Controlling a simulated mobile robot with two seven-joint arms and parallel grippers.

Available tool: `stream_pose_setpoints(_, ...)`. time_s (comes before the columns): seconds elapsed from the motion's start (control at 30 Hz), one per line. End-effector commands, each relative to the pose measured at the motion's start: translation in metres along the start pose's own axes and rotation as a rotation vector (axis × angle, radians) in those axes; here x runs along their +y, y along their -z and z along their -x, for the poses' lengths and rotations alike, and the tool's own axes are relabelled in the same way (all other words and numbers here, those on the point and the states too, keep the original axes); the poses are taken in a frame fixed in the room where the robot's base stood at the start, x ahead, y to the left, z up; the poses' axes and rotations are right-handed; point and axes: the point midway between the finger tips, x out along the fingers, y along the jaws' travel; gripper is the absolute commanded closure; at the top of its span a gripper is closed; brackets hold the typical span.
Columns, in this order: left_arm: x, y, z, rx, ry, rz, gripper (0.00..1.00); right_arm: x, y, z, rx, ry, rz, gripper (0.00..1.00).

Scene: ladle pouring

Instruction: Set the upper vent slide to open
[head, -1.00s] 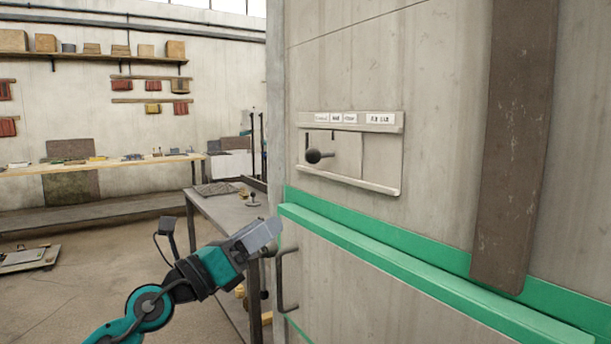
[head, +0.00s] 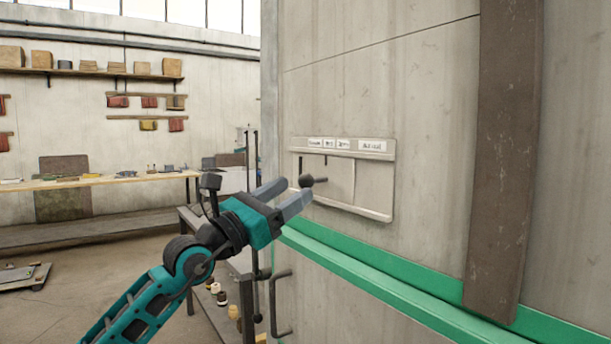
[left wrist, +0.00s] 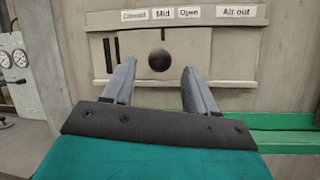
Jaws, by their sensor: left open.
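The vent slide plate (head: 373,187) is set in a pale frame on the concrete wall, above the green ledge. Its dark round knob (head: 306,181) sticks out near the left part of the frame. In the left wrist view the knob (left wrist: 159,60) lies below the labels "Mid" and "Open", close under a short dark mark. A label strip (head: 347,144) runs along the top, with "Air out" at the right. My left gripper (head: 295,195) is open just in front of the knob. In the wrist view the knob appears between and beyond the fingertips, apart from both. My right gripper is not in view.
A green ledge (head: 380,280) runs along the wall below the vent. A dark vertical beam (head: 503,150) stands to the right. A dark bar handle (head: 275,305) is below, and a side table with small items stands behind my arm.

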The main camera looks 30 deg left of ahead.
Motion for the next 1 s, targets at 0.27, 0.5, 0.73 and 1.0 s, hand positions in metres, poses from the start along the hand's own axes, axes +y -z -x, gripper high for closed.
stream_pose_setpoints(0.27,0.001,-0.001,-0.036,-0.001,-0.001,0.003,0.43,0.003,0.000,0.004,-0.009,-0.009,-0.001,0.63)
stream_pose_setpoints(0.5,0.000,0.000,-0.048,0.000,0.000,0.001,0.43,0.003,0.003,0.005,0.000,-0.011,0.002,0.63)
stream_pose_setpoints(0.73,0.000,0.001,-0.048,0.000,0.000,0.002,0.43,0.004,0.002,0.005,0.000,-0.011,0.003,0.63)
stream_pose_setpoints(1.0,0.000,0.001,-0.048,0.000,0.000,0.002,0.64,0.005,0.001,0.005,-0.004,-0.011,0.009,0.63)
